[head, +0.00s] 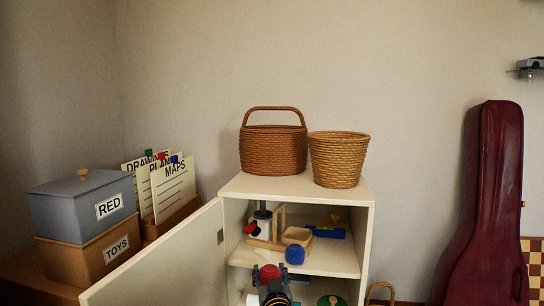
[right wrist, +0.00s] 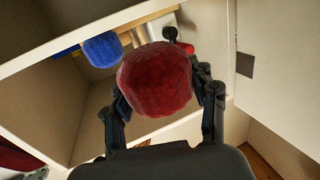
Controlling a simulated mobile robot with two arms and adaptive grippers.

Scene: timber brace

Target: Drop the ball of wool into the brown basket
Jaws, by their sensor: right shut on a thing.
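A red ball of wool (head: 268,271) is low in the head view, in front of the open cabinet. My right gripper (head: 271,280) is shut on it; the right wrist view shows the red ball (right wrist: 155,78) between the two fingers. A brown basket (head: 273,152) with an arched handle stands on the cabinet top at left, above and behind the gripper. A lighter tan basket (head: 339,160) without a handle stands beside it on the right. The insides of both baskets are hidden. My left gripper is not in view.
The cabinet (head: 365,230) has its door (head: 165,265) swung open to the left. A blue ball (head: 295,254) and wooden toys sit on its upper shelf; it also shows in the right wrist view (right wrist: 102,50). Labelled boxes (head: 85,213) stand left, a dark red instrument case (head: 490,200) right.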

